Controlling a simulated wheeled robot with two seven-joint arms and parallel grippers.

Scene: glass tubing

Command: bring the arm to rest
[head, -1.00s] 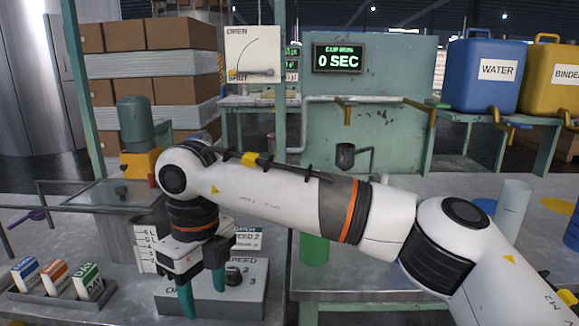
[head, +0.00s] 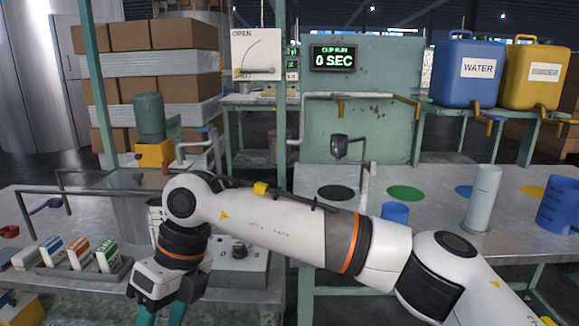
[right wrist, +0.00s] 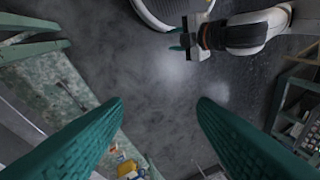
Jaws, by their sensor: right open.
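My right arm reaches across the head view from the right. Its gripper (head: 162,318) hangs low over the left table's front edge, with the green fingertips cut off by the picture's bottom. In the right wrist view the two green fingers of the right gripper (right wrist: 158,106) stand wide apart with nothing between them, over grey floor. What seems to be my left gripper (right wrist: 180,40) shows small at the top of that view; its jaw opening is too small to judge. The left gripper does not show in the head view.
The left table holds a carton rack (head: 62,272) and a grey control box (head: 245,272). On the right table stand a blue cup (head: 395,212), a pale cylinder (head: 482,200) and a blue jug (head: 558,205). A water canister (head: 468,75) stands behind. The right table's middle is fairly clear.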

